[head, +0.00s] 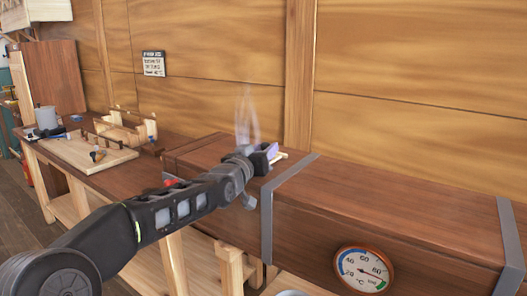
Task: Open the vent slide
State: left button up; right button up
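A long brown wooden steam box (400,205) with grey metal straps runs across the right half of the head view. A small pale piece (280,157), perhaps part of the vent slide, shows beside the fingertips. The gripper hides most of that spot, so I cannot tell how far the slide is open or whether the fingers hold it. Faint steam (247,118) rises right there. My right gripper is out of view.
A round dial thermometer (364,269) is on the box front.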

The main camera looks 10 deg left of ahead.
pick_arm(q)
jog(key=shift+o, duration=1)
jog(key=shift+a, duration=0.1)
jog(key=shift+s, duration=0.3)
jog(key=s+b, duration=0.1)
jog(key=s, duration=0.2)
jog(key=s+a+b, duration=0.1)
jog(key=s, duration=0.2)
jog(key=shift+a, duration=0.1)
jog(key=shift+s, duration=0.55)
